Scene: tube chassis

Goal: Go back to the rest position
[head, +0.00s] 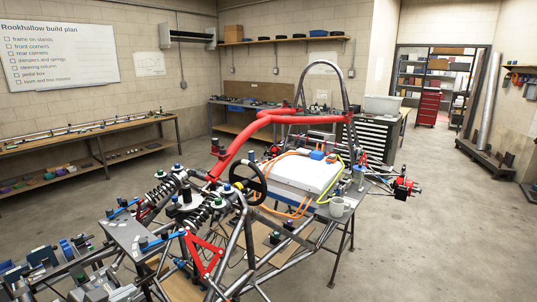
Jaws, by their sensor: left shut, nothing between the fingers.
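My left gripper (78,250) shows low at the left, among grey and blue parts, left of the tube chassis. It is shut and empty; its fingertips are small and hard to make out. My right gripper is not in view. The tube chassis (234,252) stands in the middle, with a red-covered bar (238,150) and a tall dark hoop (344,92). A black steering wheel (249,184) and a white box (300,172) with orange cables sit in it.
A wooden workbench (88,136) runs along the left wall. A grey drawer cabinet (374,138) and a red tool cabinet (429,107) stand behind. The floor (440,235) at right is clear.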

